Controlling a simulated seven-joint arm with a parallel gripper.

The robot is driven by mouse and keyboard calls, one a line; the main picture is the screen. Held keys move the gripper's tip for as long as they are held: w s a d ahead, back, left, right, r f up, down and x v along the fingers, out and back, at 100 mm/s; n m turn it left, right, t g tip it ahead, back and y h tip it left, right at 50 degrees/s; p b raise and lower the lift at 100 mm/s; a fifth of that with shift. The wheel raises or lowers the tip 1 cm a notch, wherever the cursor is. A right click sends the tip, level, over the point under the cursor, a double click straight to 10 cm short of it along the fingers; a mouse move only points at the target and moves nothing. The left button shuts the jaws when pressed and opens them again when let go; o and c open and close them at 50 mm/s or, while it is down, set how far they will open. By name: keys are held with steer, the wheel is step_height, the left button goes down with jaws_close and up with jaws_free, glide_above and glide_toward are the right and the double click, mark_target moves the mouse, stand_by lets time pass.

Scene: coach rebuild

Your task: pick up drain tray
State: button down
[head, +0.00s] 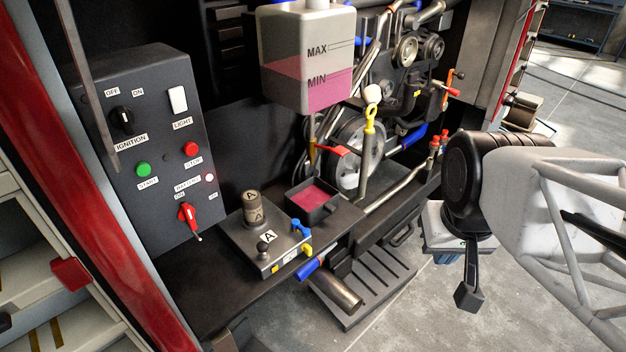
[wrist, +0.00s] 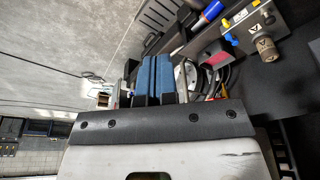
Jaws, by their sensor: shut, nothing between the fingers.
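The drain tray appears to be the small black open box (head: 312,208) with pink liquid in it. It sits upright on the dark ledge, right of the block marked A, and also shows in the wrist view (wrist: 213,56). My gripper (head: 468,297) hangs at the right in the head view, over the grey floor and well apart from the tray. In the wrist view, its blue-padded fingers (wrist: 153,76) are together with nothing between them. The tray's underside is hidden.
The block marked A (head: 262,245) has a knob and blue and yellow fittings close to the tray. A fluid tank (head: 305,60) hangs above. A yellow-ringed dipstick (head: 370,125) and pipes stand behind. A ribbed black step (head: 375,275) lies below.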

steer(key=c, duration=0.9)
jaws_free()
steer(key=w+a+f+n+t, duration=0.1)
steer(key=w+f+n+t, duration=0.3)
steer(key=w, duration=0.6)
steer(key=w+f+n+t+y, duration=0.1)
steer(key=w+f+n, duration=0.4)
steer(key=w, duration=0.6)
steer(key=w+a+f+n+t, duration=0.1)
steer(key=w+f+n+t, duration=0.3)
steer(key=w, duration=0.6)
steer(key=w+a+f+n+t+y, duration=0.1)
steer(key=a+f+n+y, duration=0.2)
steer(key=f, duration=0.4)
steer(key=w+a+f+n+t+y, duration=0.1)
steer(key=w+a+f+n+y, duration=0.1)
steer(key=f+n, duration=0.3)
steer(key=w+a+f+n+y, duration=0.1)
steer(key=a+f+n+y, duration=0.2)
steer(key=f, duration=0.5)
steer(key=shift+w+a+f+n+t+y, duration=0.15)
steer(key=shift+a+f+n+t+y, duration=0.05)
steer(key=shift+n+y, duration=0.25)
steer(key=shift+w+a+f+n+t+y, duration=0.2)
steer(key=shift+n+y, duration=0.15)
steer(key=shift+y, duration=0.2)
